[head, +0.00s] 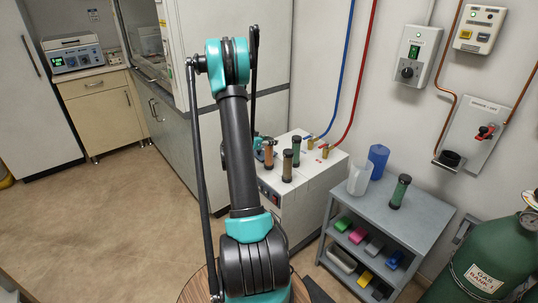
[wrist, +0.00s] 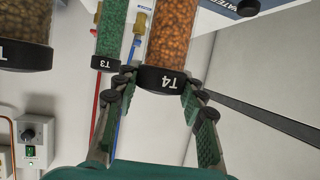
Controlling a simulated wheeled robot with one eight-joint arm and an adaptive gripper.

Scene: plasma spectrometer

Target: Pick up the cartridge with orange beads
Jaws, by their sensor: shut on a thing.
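The cartridge with orange beads (wrist: 173,35) is a clear tube with a black end cap marked T4. It fills the upper middle of the wrist view, and its far end is out of frame. My gripper (wrist: 160,82) is shut on it, with one finger on each side of the black cap. In the head view this cartridge (head: 269,153) shows small at the white unit, just right of my arm. My arm hides much of the gripper there. Whether the cartridge touches its seat cannot be told.
A green-bead cartridge T3 (wrist: 112,30) stands close beside it; a brown-bead one (wrist: 25,30) is nearer the corner. Both stand on the white unit (head: 318,178).

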